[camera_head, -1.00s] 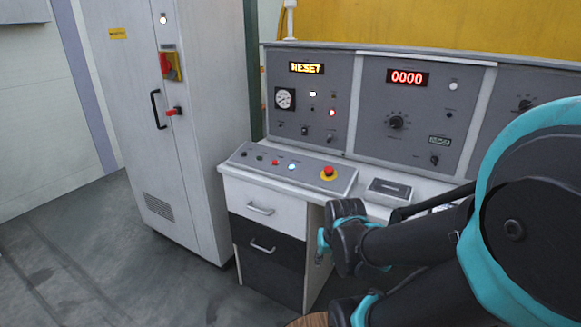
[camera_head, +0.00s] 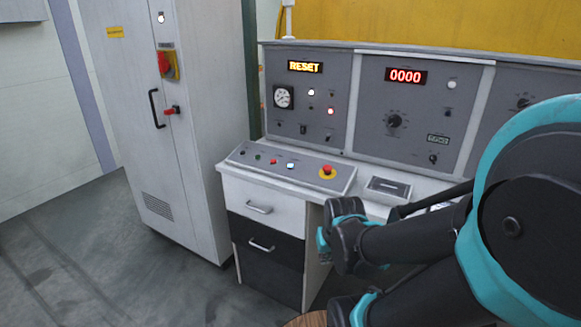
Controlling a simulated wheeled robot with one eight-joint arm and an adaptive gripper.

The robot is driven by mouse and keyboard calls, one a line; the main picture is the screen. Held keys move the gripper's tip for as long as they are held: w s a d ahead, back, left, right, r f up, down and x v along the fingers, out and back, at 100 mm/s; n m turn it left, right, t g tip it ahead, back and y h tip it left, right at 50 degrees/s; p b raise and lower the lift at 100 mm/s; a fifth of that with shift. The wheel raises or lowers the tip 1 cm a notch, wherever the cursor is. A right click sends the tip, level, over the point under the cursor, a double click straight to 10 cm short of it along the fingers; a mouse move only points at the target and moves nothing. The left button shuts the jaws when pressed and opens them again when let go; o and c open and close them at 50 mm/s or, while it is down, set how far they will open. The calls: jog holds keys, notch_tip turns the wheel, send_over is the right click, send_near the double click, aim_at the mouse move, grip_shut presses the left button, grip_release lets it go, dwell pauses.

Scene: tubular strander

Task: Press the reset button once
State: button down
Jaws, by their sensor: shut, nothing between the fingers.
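A sloped grey button strip (camera_head: 255,173) lies on the front of the control desk. It carries a black button (camera_head: 243,152), a green button (camera_head: 257,157), a red button (camera_head: 273,161), a bright whitish button (camera_head: 290,165) and a red mushroom button on a yellow base (camera_head: 327,172). No label is legible, so I cannot tell which one is the reset button. An amber display (camera_head: 305,67) above reads RESET. My arm reaches in from the right, its black and teal joint in front of the desk, right of the drawers. My gripper's fingers are not visible.
A tall grey cabinet (camera_head: 195,190) with a red switch (camera_head: 166,64) stands left of the desk. White and dark drawers (camera_head: 265,200) are under the strip. A small grey box (camera_head: 388,187) lies on the desktop. The floor (camera_head: 100,270) at front left is clear.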

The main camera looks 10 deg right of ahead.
dwell(0.8)
notch_tip(320, 180, up, 18)
jog(key=m+t+y, duration=0.2)
jog(key=t+y, duration=0.1)
jog(key=t, duration=0.3)
send_over(291, 166)
jog(key=s+a, duration=0.2)
jog(key=s, duration=0.1)
jog(key=shift+w+d+f, duration=0.25)
jog(key=shift+w+f, duration=0.05)
jog(key=shift+f, duration=1.1)
jog(key=shift+w+d+f, duration=0.3)
jog(key=shift+w+f, duration=0.05)
jog(key=shift+f, duration=1.05)
jog(key=shift+w+d+f, duration=0.25)
jog(key=shift+w+f, duration=0.05)
jog(key=shift+f, duration=1.1)
jog(key=shift+f, duration=0.1)
jog(key=shift+w+f, duration=0.1)
jog(key=shift+f, duration=0.2)
jog(key=shift+w+d+f, duration=0.1)
jog(key=shift+d+f, duration=0.05)
jog(key=shift+f, duration=0.2)
jog(key=shift+s+r, duration=0.2)
jog(key=shift+r, duration=0.55)
